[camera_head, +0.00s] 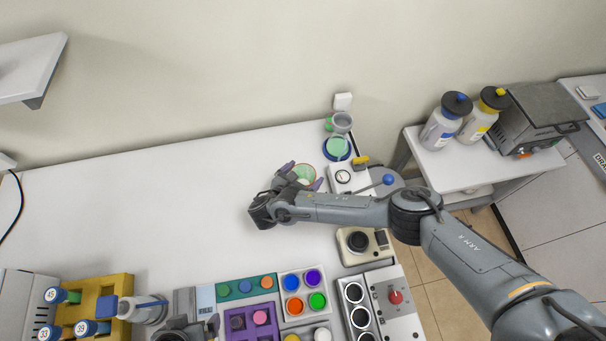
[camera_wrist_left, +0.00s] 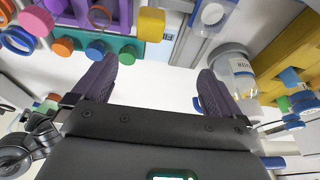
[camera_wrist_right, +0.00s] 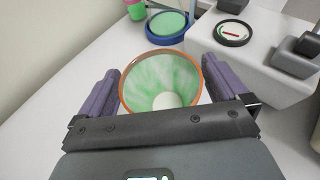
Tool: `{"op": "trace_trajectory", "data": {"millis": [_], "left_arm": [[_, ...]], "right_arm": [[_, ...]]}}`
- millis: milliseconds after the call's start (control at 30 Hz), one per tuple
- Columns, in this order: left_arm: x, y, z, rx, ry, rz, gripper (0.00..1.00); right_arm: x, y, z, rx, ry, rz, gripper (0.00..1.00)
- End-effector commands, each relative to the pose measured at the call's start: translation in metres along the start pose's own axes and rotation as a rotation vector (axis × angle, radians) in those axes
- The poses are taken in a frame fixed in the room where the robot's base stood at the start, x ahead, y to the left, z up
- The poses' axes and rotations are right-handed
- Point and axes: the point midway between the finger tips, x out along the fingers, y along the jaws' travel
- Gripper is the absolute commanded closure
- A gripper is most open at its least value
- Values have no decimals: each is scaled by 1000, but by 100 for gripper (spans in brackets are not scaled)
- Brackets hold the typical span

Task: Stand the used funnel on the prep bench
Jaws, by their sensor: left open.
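A pale grey funnel (camera_head: 342,121) is at the back right of the white bench (camera_head: 150,210), its wide mouth up, over a blue-rimmed green dish (camera_head: 336,149). The dish also shows in the right wrist view (camera_wrist_right: 168,27). My right gripper (camera_head: 303,176) is open, with its fingers on either side of a round orange-rimmed vessel (camera_wrist_right: 160,72), green and white inside. I cannot tell whether they touch it, and its underside is hidden. My left gripper (camera_wrist_left: 160,68) is open and empty over the bench front, mostly cut off in the head view.
A white device with a dial (camera_head: 343,176) stands right of my right gripper. Colored blocks with round pegs (camera_head: 245,288), a yellow rack (camera_head: 107,287) and a lidded jar (camera_wrist_left: 236,70) crowd the front. Two bottles (camera_head: 446,121) stand on a side table. The bench's middle left is clear.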

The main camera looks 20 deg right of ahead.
Motion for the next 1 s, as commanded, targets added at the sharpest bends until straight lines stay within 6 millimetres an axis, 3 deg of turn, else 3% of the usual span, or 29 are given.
{"op": "trace_trajectory", "data": {"millis": [167,533,633,1000], "left_arm": [[-1,0,-1,-1,2,0,0],[14,1,4,-2,2,1,0],[8,0,2,-2,-1,1,0],[6,0,1,-1,2,0,0]], "right_arm": [[-4,0,2,0,1,1,0],[-54,0,1,0,2,3,0],[-66,0,4,-1,1,1,0],[-77,0,3,0,0,0,0]]}}
